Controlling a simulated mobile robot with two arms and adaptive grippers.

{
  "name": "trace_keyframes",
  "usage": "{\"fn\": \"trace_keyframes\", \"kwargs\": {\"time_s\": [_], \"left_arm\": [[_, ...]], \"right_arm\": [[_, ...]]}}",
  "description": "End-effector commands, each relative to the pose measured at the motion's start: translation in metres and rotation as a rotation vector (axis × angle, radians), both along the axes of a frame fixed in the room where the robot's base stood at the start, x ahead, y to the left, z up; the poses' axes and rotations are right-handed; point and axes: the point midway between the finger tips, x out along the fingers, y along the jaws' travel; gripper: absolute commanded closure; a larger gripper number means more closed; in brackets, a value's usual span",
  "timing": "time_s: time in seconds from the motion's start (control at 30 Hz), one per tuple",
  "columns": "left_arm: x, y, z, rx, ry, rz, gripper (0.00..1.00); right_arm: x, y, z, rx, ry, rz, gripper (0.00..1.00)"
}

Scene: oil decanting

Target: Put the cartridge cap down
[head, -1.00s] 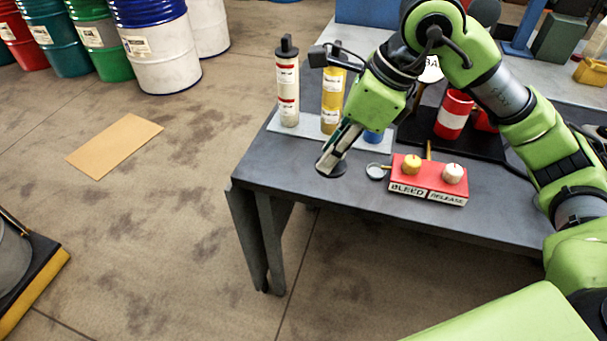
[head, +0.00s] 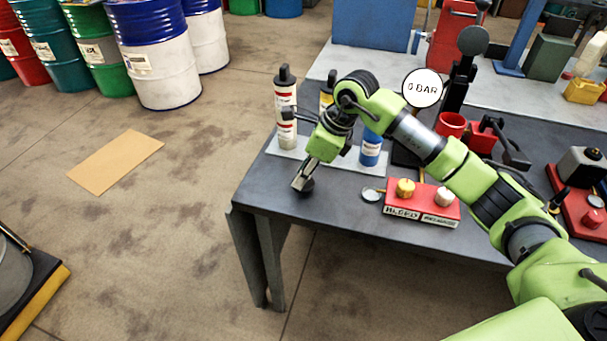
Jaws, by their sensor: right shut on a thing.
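My right gripper (head: 303,184) points down over the front left part of the grey table (head: 345,222), low near its top. It is shut on the dark round cartridge cap (head: 308,187), which shows at its fingertips. I cannot tell whether the cap touches the table. Behind, a white cartridge (head: 286,108) with a black top stands on a pale strip. A yellow cartridge (head: 326,92) and a blue cartridge (head: 371,148) stand farther right, partly hidden by my right arm. My left gripper is not in view.
A red box marked BLEED and RELEASE (head: 421,206), with a yellow and a white knob, stands right of the gripper. A small round dish (head: 371,194) lies beside it. A 6 BAR gauge (head: 422,88) and a red cup (head: 451,125) stand behind. The table's left edge is close.

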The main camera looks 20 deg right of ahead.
Motion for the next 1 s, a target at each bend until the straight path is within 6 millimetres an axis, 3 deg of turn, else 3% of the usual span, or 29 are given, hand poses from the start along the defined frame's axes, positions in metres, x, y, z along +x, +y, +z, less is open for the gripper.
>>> {"fn": "trace_keyframes", "kwargs": {"time_s": [0.1, 0.47, 0.5, 0.53, 1.0], "left_arm": [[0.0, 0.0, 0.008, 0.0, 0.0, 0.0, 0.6], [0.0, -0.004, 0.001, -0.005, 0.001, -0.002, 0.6], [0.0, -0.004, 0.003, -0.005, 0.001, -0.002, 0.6], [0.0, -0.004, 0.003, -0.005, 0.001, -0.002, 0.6], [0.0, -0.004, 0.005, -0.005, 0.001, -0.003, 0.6]], "right_arm": [[-0.001, 0.0, -0.012, 0.001, 0.002, 0.001, 0.86], [0.0, 0.0, -0.019, 0.0, -0.001, 0.0, 0.86], [0.0, 0.0, -0.017, 0.0, -0.001, 0.0, 0.69], [0.0, 0.0, -0.017, 0.001, -0.001, 0.0, 0.62], [0.0, -0.001, -0.01, 0.001, -0.003, -0.001, 0.6]]}}
